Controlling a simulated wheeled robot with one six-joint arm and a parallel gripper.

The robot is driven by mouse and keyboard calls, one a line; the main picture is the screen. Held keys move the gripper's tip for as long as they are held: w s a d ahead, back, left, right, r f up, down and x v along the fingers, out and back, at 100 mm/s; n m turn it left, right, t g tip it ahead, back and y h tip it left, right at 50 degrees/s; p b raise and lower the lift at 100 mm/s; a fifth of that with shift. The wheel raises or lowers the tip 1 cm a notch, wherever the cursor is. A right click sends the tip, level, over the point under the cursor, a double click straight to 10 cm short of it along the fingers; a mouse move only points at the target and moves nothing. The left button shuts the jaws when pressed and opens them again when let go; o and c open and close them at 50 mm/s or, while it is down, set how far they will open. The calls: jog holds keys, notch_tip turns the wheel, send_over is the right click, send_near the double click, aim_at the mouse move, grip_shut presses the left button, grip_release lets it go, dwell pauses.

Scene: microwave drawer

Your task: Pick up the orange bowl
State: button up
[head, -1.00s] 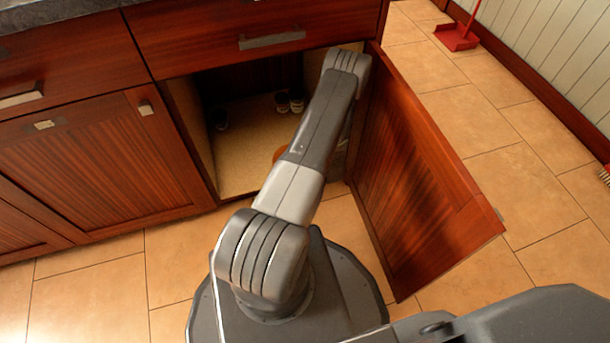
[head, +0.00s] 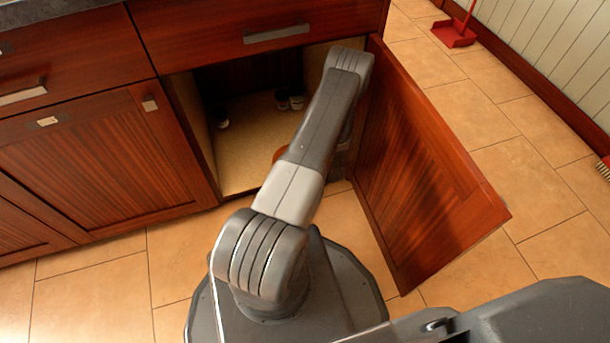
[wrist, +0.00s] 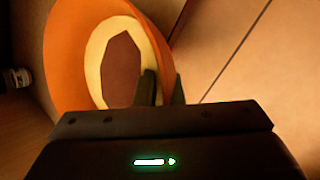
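The orange bowl (wrist: 75,60) fills the upper left of the wrist view, its inside facing the camera, with a pale ring and a dark brown centre. My gripper (wrist: 163,88) is at its right-hand side: one finger lies over the inside and the other outside, with the bowl's wall between them. The fingers are close together and look shut on the wall, though the contact itself is hidden. In the head view only a sliver of the bowl (head: 279,154) shows beside my forearm, and my gripper is hidden behind the arm.
The cabinet door (head: 425,170) stands open just right of my arm. Small dark-and-white items (head: 290,100) stand deeper in the cabinet (head: 245,150). A drawer front (head: 250,25) is above the opening.

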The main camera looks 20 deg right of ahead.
jog(key=o, duration=0.4)
jog(key=shift+r, duration=0.1)
jog(key=p+v, duration=0.4)
jog(key=v, duration=0.9)
jog(key=shift+s+r, duration=0.2)
jog(key=shift+r, duration=0.05)
jog(key=shift+c, duration=0.2)
